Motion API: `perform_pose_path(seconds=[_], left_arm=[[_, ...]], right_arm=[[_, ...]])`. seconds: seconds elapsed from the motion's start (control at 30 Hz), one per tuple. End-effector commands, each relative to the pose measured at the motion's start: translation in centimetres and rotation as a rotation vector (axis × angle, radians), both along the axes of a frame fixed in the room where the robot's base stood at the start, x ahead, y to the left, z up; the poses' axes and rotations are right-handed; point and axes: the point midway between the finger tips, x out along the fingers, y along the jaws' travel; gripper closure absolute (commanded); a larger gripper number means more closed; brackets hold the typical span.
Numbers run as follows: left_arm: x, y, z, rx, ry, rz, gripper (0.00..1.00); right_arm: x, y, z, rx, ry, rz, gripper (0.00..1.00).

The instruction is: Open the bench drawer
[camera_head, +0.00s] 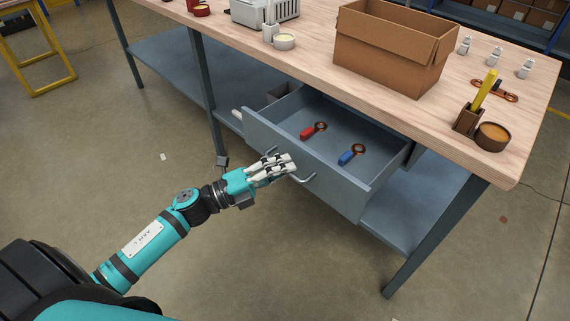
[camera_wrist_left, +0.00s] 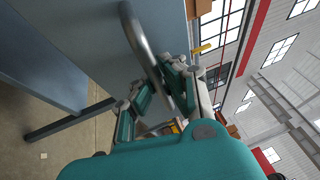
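The bench drawer (camera_head: 338,185) is a grey-blue box under the wooden bench top, pulled well out so its inside shows. A curved metal handle (camera_head: 305,179) is on its front face. My left gripper (camera_head: 284,166) is at this handle. In the left wrist view the handle bar (camera_wrist_left: 143,42) runs between the fingers of my left gripper (camera_wrist_left: 154,80), which look closed around it; the exact contact is partly hidden. Inside the drawer lie a red-handled tool (camera_head: 308,133) and a blue-handled tool (camera_head: 347,157). My right gripper is out of view.
The bench top (camera_head: 300,60) carries a cardboard box (camera_head: 380,60), a wooden holder (camera_head: 468,120) with a yellow item, a round brown cup (camera_head: 492,136) and several small parts. A lower shelf (camera_head: 420,212) and bench legs flank the drawer. The floor in front is mostly clear.

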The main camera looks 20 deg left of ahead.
Motion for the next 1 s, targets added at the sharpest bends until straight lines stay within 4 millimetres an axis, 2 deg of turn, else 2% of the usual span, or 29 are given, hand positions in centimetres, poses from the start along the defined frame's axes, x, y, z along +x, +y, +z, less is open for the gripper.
perform_pose_path(seconds=[0.27, 0.3, 0.5, 0.83, 1.0], left_arm=[[0.0, 0.0, -0.4, 0.006, 0.004, 0.002, 1.00], [0.0, 0.0, -0.4, 0.006, 0.004, 0.002, 0.90], [0.0, 0.0, -0.2, 0.003, 0.002, 0.000, 0.66], [-0.3, 0.3, -0.2, 0.001, 0.003, 0.001, 0.66], [-2.2, 1.9, -0.7, 0.002, 0.004, 0.001, 0.66]], right_arm=[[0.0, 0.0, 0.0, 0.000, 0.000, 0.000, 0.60], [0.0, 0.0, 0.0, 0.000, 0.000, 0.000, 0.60], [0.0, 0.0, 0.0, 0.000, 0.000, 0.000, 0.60], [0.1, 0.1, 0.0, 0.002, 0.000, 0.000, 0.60], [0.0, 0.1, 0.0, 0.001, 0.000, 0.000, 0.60]])
